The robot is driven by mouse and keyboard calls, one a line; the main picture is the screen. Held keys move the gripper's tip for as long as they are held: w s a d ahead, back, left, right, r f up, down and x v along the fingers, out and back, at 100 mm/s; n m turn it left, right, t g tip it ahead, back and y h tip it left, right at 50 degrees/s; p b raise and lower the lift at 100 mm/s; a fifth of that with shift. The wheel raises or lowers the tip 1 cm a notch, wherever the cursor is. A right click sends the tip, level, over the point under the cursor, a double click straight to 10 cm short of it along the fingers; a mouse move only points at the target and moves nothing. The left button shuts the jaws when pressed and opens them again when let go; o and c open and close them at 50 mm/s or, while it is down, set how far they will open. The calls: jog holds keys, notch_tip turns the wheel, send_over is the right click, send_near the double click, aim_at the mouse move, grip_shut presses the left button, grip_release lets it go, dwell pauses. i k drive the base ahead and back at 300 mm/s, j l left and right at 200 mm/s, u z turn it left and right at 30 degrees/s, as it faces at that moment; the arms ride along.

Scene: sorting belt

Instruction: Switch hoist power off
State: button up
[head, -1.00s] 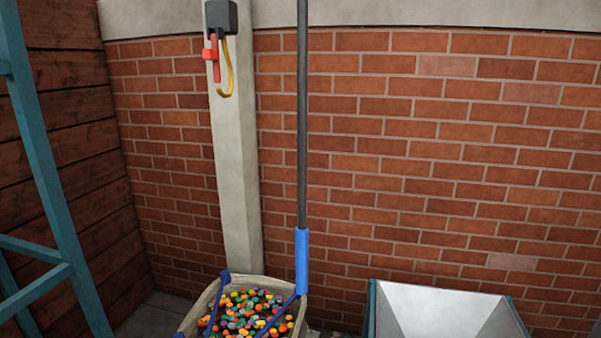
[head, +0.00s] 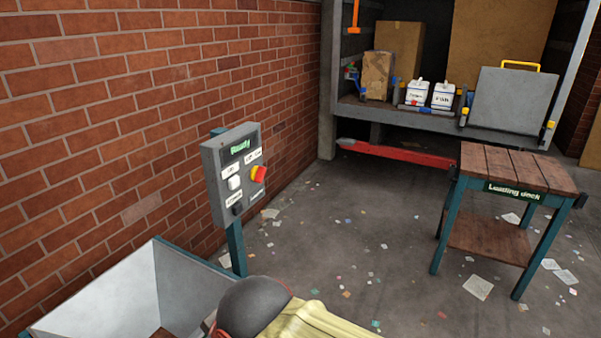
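A grey control box (head: 232,174) stands on a teal post in front of the brick wall, left of centre. Its dark display (head: 240,149) reads "Ready" in green. My gripper is not in view.
A metal hopper (head: 190,285) stands at lower left, below the box. A dark dome (head: 252,305) and yellow cloth-like thing (head: 310,322) fill the bottom edge. A "Loading dock" table (head: 515,170) stands right. Littered floor between is mostly open.

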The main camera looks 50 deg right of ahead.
aim_at(257, 173)
jog(key=z, duration=1.3)
jog(key=i+l+u, duration=0.1)
jog(key=i+l, duration=0.75)
jog(key=i, duration=0.1)
